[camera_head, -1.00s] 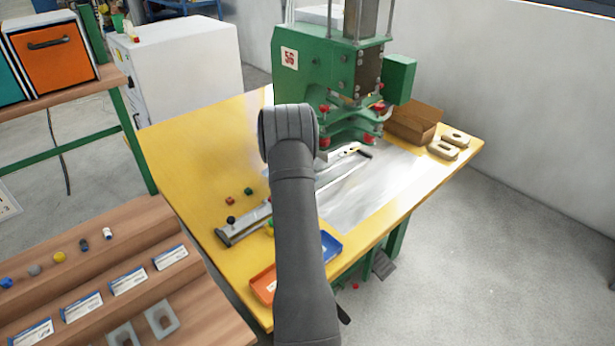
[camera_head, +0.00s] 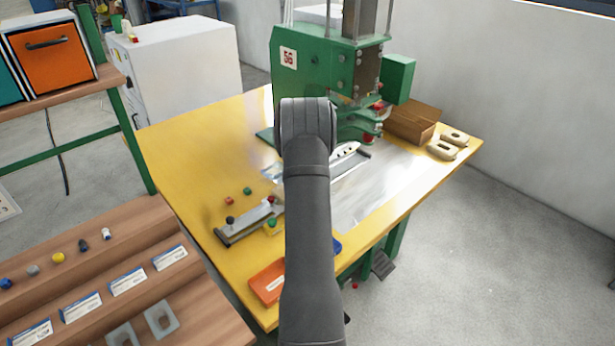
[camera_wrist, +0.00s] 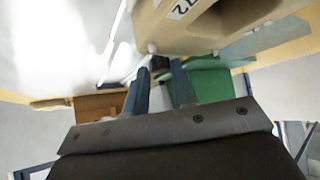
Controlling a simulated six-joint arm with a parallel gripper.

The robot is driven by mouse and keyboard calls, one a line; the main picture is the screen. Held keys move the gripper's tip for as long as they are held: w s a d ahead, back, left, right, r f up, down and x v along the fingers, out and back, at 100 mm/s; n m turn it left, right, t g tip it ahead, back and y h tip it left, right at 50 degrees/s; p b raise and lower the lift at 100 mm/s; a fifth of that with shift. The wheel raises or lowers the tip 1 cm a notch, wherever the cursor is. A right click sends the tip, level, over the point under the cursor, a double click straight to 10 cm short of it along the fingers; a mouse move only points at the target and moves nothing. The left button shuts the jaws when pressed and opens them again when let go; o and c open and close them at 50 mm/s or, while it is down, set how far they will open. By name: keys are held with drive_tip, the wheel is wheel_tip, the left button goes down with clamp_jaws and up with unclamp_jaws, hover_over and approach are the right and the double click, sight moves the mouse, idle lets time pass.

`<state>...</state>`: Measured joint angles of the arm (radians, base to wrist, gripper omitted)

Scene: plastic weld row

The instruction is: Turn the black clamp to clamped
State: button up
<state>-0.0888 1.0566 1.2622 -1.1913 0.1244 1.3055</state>
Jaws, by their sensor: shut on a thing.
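In the head view my arm hides the gripper. The green press (camera_head: 315,68) stands at the back of the yellow table, with red knobs (camera_head: 368,139) on its lower plates. No black clamp can be picked out for certain. A black knob (camera_head: 230,220) sits on a grey rail (camera_head: 243,228) left of my arm.
A cardboard box (camera_head: 412,123) and two beige pieces (camera_head: 442,151) lie at the right of the table (camera_head: 190,150). An orange tray (camera_head: 267,283) is near the front edge, partly behind my arm. The sheet area (camera_head: 390,185) right of my arm is mostly clear.

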idle(0.3)
drive_tip(key=o, duration=1)
drive_tip(key=shift+a+m+h, duration=0.25)
drive_tip(key=shift+m+h, duration=0.25)
drive_tip(key=shift+m, duration=0.1)
drive_tip(key=m+h, duration=0.2)
drive_tip(key=shift+w+a+m+g, duration=0.1)
drive_tip(key=shift+a+m+g, duration=0.1)
drive_tip(key=shift+m+g, duration=0.2)
drive_tip(key=shift+s+a+r+m+g+h, duration=0.15)
drive_tip(key=shift+s+a+r+m+h, duration=0.15)
drive_tip(key=shift+s+a+r, duration=1.25)
drive_tip(key=shift+s+a+r+m+g+h, duration=0.15)
drive_tip(key=shift+s+a+r+m, duration=0.4)
drive_tip(key=shift+s+r, duration=1.65)
drive_tip(key=shift+s+a+r+m+g+h, duration=0.2)
drive_tip(key=shift+s+a+r, duration=1.15)
drive_tip(key=shift+r, duration=1.05)
